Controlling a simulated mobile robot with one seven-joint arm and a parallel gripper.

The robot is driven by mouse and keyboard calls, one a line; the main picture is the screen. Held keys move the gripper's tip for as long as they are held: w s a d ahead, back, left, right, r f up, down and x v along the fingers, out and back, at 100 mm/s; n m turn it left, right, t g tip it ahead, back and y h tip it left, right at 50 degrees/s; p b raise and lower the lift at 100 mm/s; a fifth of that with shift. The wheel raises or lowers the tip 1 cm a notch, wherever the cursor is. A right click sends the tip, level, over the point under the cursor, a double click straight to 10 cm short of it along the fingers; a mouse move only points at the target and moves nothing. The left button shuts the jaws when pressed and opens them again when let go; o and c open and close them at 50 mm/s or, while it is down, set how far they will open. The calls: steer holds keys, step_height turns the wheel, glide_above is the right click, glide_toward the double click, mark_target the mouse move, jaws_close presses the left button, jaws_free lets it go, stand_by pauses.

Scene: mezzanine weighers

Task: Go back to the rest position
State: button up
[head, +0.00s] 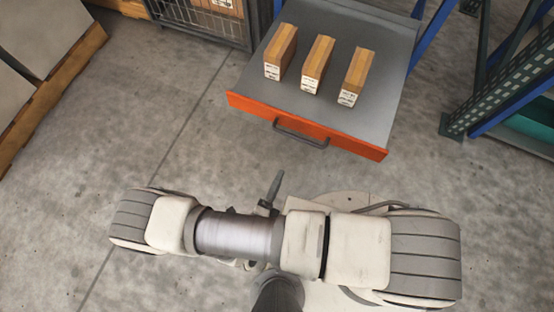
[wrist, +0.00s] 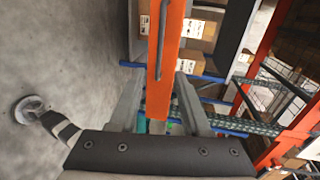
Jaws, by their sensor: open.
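My gripper (wrist: 158,82) shows in the wrist view with its two grey fingers spread apart and nothing held between them. Beyond the fingers is the orange front (wrist: 171,50) of a drawer, with its grey handle running along it. In the head view my arm lies bent across the lower middle, in front of the pulled-out drawer (head: 235,88). A small dark part near the arm's middle may be a finger; most of the gripper is hidden there.
Three long cardboard boxes, left (head: 281,52), middle (head: 318,64) and right (head: 356,77), lie on the drawer. A wire cage (head: 200,22) stands behind, a green-blue rack post (head: 480,90) at right, a pallet (head: 60,85) at left. The concrete floor between is clear.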

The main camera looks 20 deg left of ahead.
stand_by(0.5)
steer(key=w+d+r+m+g+h, duration=0.2)
steer(key=w+r+m+g+h, duration=0.3)
steer(key=r+m, duration=0.7)
steer(key=w+d+r+m+g+h, duration=0.25)
steer(key=w+r+m+g, duration=0.35)
steer(key=r+m, duration=0.6)
steer(key=s+d+r+m+t+y, duration=0.15)
steer(key=d+r+m+y, duration=0.35)
steer(key=d+r+m, duration=0.65)
steer(key=s+d+r+m+y, duration=0.3)
steer(key=d+r+m+y, duration=0.25)
steer(key=r+m, duration=1.05)
step_height(320, 180, up, 22)
steer(key=m+h+p, duration=0.1)
steer(key=p, duration=2.3)
steer(key=shift+w+f, duration=0.15)
